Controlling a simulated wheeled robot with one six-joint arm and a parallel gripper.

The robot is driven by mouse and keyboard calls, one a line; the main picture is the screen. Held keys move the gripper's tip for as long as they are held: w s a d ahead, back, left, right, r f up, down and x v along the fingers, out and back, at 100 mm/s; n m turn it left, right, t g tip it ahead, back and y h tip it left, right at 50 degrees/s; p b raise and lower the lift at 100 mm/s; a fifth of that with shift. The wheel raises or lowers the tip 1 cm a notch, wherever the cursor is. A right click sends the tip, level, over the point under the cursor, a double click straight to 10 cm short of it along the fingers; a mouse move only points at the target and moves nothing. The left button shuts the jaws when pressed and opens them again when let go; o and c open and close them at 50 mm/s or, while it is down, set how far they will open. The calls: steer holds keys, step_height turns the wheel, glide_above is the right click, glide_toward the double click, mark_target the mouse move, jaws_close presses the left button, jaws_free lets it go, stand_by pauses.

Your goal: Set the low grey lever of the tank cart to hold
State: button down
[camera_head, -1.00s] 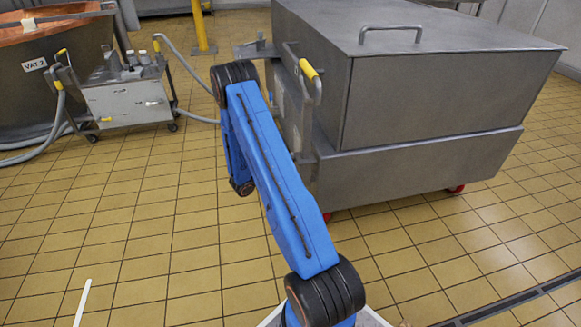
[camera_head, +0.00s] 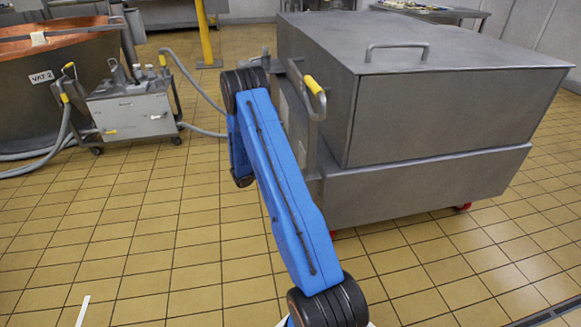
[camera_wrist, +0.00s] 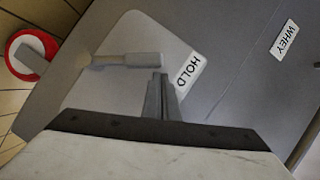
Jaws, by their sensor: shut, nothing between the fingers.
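The tank cart (camera_head: 430,115) is a large grey metal box on red wheels, at the right in the head view. In the wrist view its low grey lever (camera_wrist: 130,60) lies across a pale plate, and its free end points right toward the HOLD label (camera_wrist: 187,72). My gripper (camera_wrist: 157,80) is shut and empty. Its fingertips are close to the lever's free end, just below it in the picture; I cannot tell whether they touch. In the head view my arm hides the gripper and the lever.
A WHEY label (camera_wrist: 285,40) is farther right on the cart. A red wheel (camera_wrist: 32,55) is at the left. The cart has a yellow-gripped handle (camera_head: 314,85). A small pump cart (camera_head: 132,110) with hoses stands by copper VAT 2 (camera_head: 30,85).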

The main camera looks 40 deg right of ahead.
steer(key=shift+w+d+f, duration=0.1)
steer(key=shift+w+d, duration=0.15)
steer(key=shift+w, duration=0.25)
steer(key=shift+w, duration=0.1)
stand_by(0.3)
steer(key=s+a+r, duration=0.1)
steer(key=a+r, duration=0.5)
steer(key=a, duration=0.4)
stand_by(0.5)
